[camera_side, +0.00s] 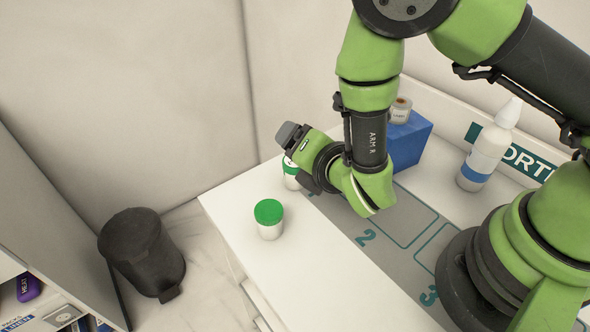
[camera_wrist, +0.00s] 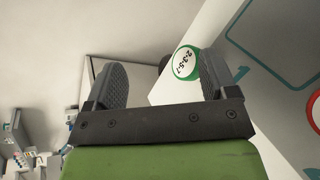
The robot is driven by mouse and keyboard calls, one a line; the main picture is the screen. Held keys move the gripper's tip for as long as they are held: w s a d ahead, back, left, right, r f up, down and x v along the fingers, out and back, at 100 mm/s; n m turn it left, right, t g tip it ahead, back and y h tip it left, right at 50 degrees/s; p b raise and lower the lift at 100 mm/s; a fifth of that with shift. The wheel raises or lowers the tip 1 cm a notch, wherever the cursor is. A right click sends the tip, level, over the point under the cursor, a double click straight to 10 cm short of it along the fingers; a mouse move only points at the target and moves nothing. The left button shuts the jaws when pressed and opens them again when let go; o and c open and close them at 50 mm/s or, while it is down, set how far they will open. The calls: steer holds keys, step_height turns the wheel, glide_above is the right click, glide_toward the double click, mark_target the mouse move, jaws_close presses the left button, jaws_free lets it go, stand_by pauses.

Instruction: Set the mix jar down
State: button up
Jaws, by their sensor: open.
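My gripper (camera_side: 296,156) is tilted sideways over the left end of the white worktop, its two dark fingers spread apart with nothing held. It also shows in the wrist view (camera_wrist: 163,78). A white jar with a green lid (camera_side: 291,180) stands beside the lower finger and is partly hidden by it. A second white jar with a green lid (camera_side: 269,217) stands upright in front, clear of the gripper. In the wrist view a green-rimmed lid marked with numbers (camera_wrist: 186,61) lies beyond the right finger, which partly overlaps it. I cannot tell which jar is the mix jar.
A grey mat (camera_side: 365,240) with numbered outlines lies right of the jars. A blue box (camera_side: 408,147) with a small labelled jar (camera_side: 400,109) on top stands behind my wrist. A white bottle (camera_side: 483,155) stands at the back right. A dark bin (camera_side: 142,252) is left of the worktop.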

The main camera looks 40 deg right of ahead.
steer(key=w+m, duration=0.1)
steer(key=m, duration=0.1)
steer(key=w+r+m, duration=0.1)
steer(key=m, duration=0.1)
steer(key=w+r+m, duration=0.1)
steer(key=w+m, duration=0.1)
steer(key=shift+w+a+g, duration=0.1)
steer(key=shift+g, duration=0.3)
steer(key=w+a+f+m+g+y, duration=0.3)
steer(key=a+m+g+y, duration=0.2)
steer(key=a+m, duration=0.2)
steer(key=r+m+g+h, duration=0.1)
steer(key=r+m+g, duration=0.1)
steer(key=m+g, duration=0.6)
glide_above(295, 172)
steer(key=w+d, duration=0.1)
steer(key=w, duration=0.1)
steer(key=shift+w+f+m+t, duration=0.1)
steer(key=shift+f+m+t, duration=0.05)
steer(key=shift+m+t, duration=0.15)
steer(key=shift+d+f+h, duration=0.15)
steer(key=shift+f+h, duration=0.1)
steer(key=shift+h, duration=0.05)
step_height(295, 172, down, 9)
steer(key=shift+f, duration=0.15)
steer(key=shift+c, duration=0.3)
